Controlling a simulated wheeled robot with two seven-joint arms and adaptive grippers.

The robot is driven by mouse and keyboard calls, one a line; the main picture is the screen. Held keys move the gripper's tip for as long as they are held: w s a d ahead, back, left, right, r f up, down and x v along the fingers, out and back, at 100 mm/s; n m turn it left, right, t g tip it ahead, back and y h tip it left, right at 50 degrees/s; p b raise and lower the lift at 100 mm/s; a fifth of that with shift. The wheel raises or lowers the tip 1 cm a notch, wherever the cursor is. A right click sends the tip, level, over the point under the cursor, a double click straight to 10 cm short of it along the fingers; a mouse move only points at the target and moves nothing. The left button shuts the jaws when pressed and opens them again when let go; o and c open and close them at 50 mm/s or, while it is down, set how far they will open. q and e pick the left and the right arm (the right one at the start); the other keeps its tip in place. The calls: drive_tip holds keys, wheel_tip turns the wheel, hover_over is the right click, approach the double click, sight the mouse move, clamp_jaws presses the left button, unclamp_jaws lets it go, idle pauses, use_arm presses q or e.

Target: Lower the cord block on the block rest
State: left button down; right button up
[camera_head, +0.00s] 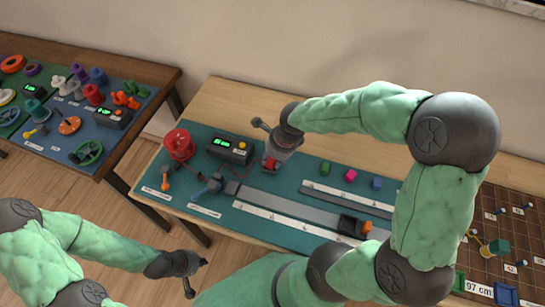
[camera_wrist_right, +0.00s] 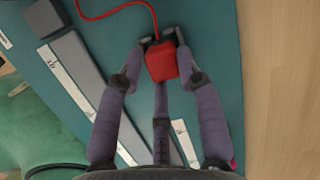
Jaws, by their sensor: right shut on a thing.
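The cord block is a red block (camera_wrist_right: 161,63) with a red cord (camera_wrist_right: 125,9) running from it. My right gripper (camera_wrist_right: 162,42) has its fingers closed around it in the right wrist view. In the head view the red block (camera_head: 270,163) shows just below my right gripper (camera_head: 272,158), over the teal mat; whether it touches anything beneath is unclear. I cannot pick out the block rest with certainty; it may be hidden under the block and gripper. My left gripper (camera_head: 197,276) is empty, its fingers apart, in front of the table.
A red spool (camera_head: 179,144) and a box with a green display (camera_head: 230,149) stand left of the right gripper. A grey rail (camera_head: 290,207) with a dark slider (camera_head: 352,226) lies in front.

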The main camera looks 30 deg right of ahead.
drive_tip(key=shift+f+b, duration=0.35)
drive_tip(key=shift+f, duration=0.1)
drive_tip(key=o, duration=1.2)
drive_tip(key=shift+r, duration=0.1)
drive_tip(key=shift+o, duration=0.2)
drive_tip(key=shift+r+p, duration=3.3)
drive_tip(key=shift+r, duration=0.75)
drive_tip(key=shift+f, duration=0.1)
